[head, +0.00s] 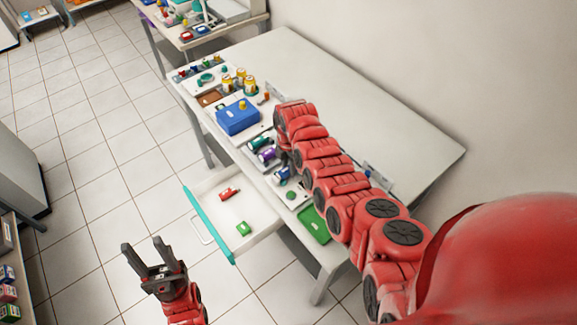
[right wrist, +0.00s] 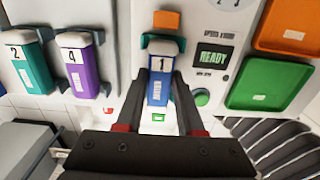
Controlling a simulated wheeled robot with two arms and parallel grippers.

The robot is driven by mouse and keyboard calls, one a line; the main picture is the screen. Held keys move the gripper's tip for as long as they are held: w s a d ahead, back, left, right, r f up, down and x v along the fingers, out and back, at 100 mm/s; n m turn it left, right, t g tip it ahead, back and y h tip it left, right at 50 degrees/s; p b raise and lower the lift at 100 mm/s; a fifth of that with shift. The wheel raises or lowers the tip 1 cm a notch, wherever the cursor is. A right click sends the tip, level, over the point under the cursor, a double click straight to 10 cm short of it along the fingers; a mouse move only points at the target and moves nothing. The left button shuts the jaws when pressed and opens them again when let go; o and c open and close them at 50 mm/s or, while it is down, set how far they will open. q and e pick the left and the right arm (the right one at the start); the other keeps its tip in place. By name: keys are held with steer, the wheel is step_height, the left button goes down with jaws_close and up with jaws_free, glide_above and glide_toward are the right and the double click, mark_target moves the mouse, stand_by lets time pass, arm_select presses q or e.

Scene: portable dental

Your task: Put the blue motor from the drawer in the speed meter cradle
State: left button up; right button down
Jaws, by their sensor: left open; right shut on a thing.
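The blue motor (right wrist: 158,88), labelled 1, stands between the fingers of my right gripper (right wrist: 163,80), which is shut on it. Its light cap end lies at the teal bracket of the speed meter cradle (right wrist: 182,44), beside a display reading READY; I cannot tell whether it is fully seated. In the head view the blue motor (head: 281,174) shows just below my right arm's end. The open drawer (head: 262,228) holds a red motor (head: 229,194) and a green motor (head: 243,228). My left gripper (head: 153,256) is open and empty, left of the drawer.
A teal motor (right wrist: 32,68) and a purple motor (right wrist: 82,70) sit left of the cradle. An orange tray (right wrist: 288,28) and a green tray (right wrist: 262,85) lie to its right. A blue box (head: 238,119) stands further along the table. The table's far side (head: 330,90) is clear.

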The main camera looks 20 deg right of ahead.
steer(key=shift+c, duration=2.2)
jaws_free()
step_height(320, 180, up, 9)
steer(key=b, duration=0.3)
steer(key=shift+w+f, duration=0.1)
step_height(320, 180, up, 8)
steer(key=p, duration=0.3)
steer(key=shift+r, duration=0.25)
